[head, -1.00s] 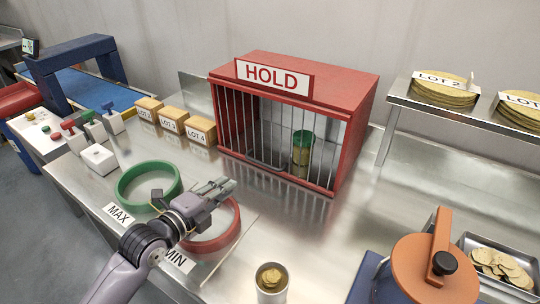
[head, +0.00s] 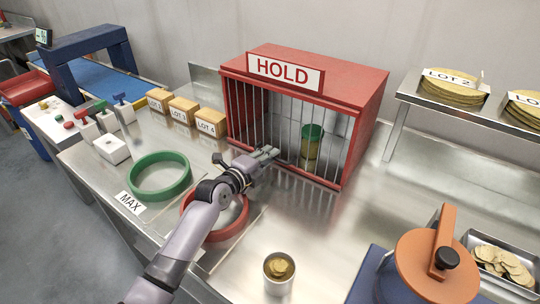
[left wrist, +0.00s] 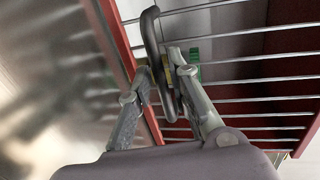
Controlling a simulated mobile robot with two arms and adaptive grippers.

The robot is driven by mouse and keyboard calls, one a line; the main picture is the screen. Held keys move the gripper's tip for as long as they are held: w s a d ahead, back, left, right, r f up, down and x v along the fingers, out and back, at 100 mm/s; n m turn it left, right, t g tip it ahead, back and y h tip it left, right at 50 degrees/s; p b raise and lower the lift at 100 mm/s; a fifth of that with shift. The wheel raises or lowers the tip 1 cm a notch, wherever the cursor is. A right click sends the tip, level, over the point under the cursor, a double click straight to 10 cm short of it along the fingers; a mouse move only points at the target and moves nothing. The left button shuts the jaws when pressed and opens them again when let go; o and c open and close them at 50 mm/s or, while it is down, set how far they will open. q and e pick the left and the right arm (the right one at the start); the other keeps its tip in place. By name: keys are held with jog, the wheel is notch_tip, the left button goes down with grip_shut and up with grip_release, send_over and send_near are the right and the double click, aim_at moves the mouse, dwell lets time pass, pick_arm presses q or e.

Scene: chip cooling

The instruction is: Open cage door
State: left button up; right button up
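The red cage (head: 350,82) with the HOLD sign stands on the steel counter. Its barred front door is shut. A can with a green top (head: 312,143) stands inside behind the bars. My left gripper (head: 270,153) is at the lower front of the bars. In the left wrist view, the dark door handle (left wrist: 153,38) passes between the fingers of my left gripper (left wrist: 158,72). The fingers are apart, one on each side of the handle; I cannot tell whether either touches it. In the head view the gripper hides most of the handle. My right gripper is not in view.
Green (head: 160,190) and red (head: 222,236) rings lie on the counter, the red one under my left arm. A cup of chips (head: 279,283) stands near the front. Lot boxes (head: 183,112) stand left of the cage. An orange-lidded container (head: 420,270) is at lower right.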

pick_arm(q)
jog(key=shift+w+d+f, duration=0.1)
jog(key=shift+w+d, duration=0.2)
jog(key=shift+w, duration=0.15)
jog(key=shift+c, duration=0.3)
grip_shut()
